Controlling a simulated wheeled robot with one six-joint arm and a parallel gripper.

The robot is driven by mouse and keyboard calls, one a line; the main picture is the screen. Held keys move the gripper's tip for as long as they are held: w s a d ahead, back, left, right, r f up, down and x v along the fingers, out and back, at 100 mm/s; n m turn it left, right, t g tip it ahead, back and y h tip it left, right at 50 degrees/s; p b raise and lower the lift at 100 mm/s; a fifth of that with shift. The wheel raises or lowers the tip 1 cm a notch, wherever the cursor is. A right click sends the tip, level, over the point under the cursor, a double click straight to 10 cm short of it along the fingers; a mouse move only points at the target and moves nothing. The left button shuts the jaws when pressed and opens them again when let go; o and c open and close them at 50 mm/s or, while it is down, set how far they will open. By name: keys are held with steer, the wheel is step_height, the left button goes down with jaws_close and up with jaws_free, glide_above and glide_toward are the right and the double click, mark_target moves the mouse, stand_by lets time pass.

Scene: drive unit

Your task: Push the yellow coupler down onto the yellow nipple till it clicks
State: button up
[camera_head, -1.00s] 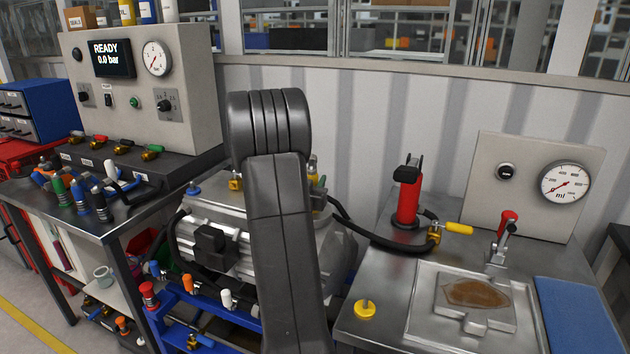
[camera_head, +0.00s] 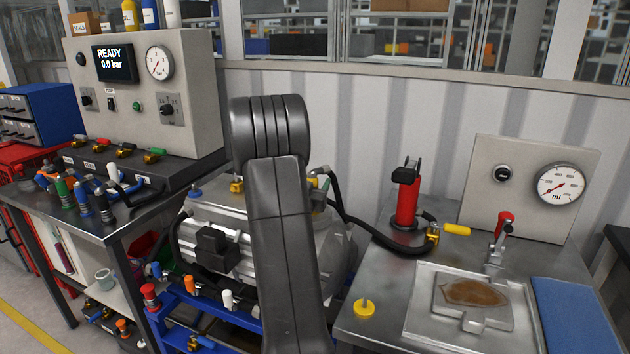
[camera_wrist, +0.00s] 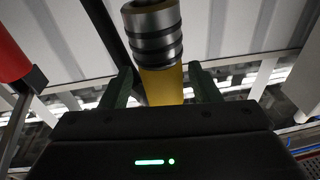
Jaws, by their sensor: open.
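In the wrist view, the yellow coupler (camera_wrist: 162,85) has a yellow body and ringed metal sleeve (camera_wrist: 153,35). Its body lies between the two dark green fingers of my gripper (camera_wrist: 163,86), with a small gap visible at each side. My gripper is open. In the head view, my arm hides most of the gripper. A small yellow part (camera_head: 313,171) and a black hose (camera_head: 365,232) show just right of the arm, above the motor-like drive unit (camera_head: 215,245). I cannot make out the yellow nipple; it may be behind my arm.
Right, a steel bench (camera_head: 385,285) carries a red cylinder (camera_head: 407,203), a yellow-handled fitting (camera_head: 455,230), a yellow cap (camera_head: 363,308), and a gauge panel (camera_head: 485,160). Left, a test console (camera_head: 195,80) reads READY, 0.0 bar. Colored couplers stand on the left bench.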

steer(key=shift+g, duration=0.6)
steer(key=f, duration=0.2)
steer(key=s+f, duration=0.1)
steer(key=f, duration=0.1)
steer(key=s+f, duration=0.1)
steer(key=f, duration=0.1)
steer(key=shift+d, duration=0.15)
steer(key=shift+t, duration=0.5)
steer(key=s+a+r, duration=0.1)
steer(key=s, duration=0.2)
steer(key=s+a+r+b, duration=0.1)
steer(key=s+a, duration=0.1)
steer(key=s, duration=0.2)
steer(key=s+a+r, duration=0.1)
steer(key=s+a, duration=0.1)
steer(key=s, duration=0.1)
steer(key=shift+s+r+b, duration=0.35)
steer(key=shift+b, duration=0.05)
steer(key=shift+s+d+r, duration=0.1)
steer(key=shift+s+r, duration=0.15)
steer(key=shift+s, duration=0.1)
steer(key=shift+d+r, duration=0.1)
steer(key=shift+w+d, duration=0.15)
steer(key=shift+w, duration=0.1)
